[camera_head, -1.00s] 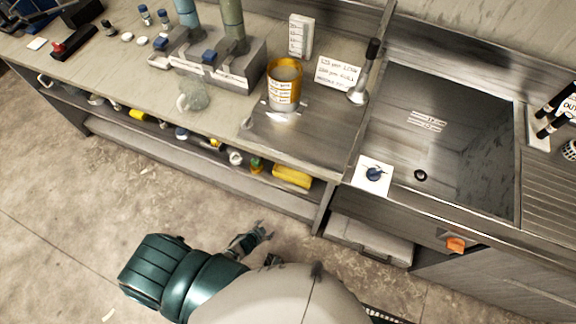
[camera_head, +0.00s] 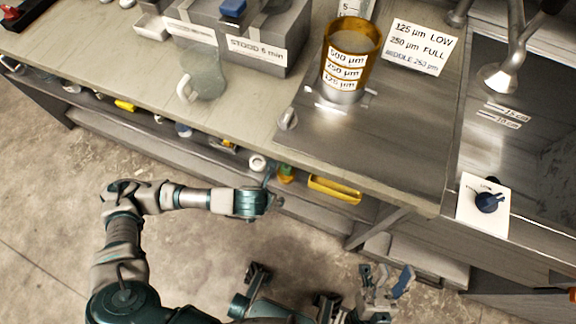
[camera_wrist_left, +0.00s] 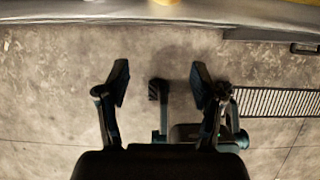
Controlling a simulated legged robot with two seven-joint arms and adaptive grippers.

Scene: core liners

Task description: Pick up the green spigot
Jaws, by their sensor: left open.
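A small green item (camera_head: 287,172), which looks like the green spigot, sits on the shelf under the bench edge, beside the yellow tray. It is small and partly hidden, so its shape is unclear. My left gripper (camera_head: 272,192) is just in front of the shelf, close to the green item and apart from it as far as I can see. In the left wrist view my left gripper (camera_wrist_left: 161,85) is open and empty, with floor between its fingers. My right gripper (camera_head: 386,279) is open and empty, low over the floor at the lower right.
The yellow tray (camera_head: 335,189) is right of the green item. A white round part (camera_head: 257,162) is left of it. The bench top above bears an amber sieve cup (camera_head: 350,60), a clear jug (camera_head: 207,78) and a grey block (camera_head: 262,42). A sink lies at right.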

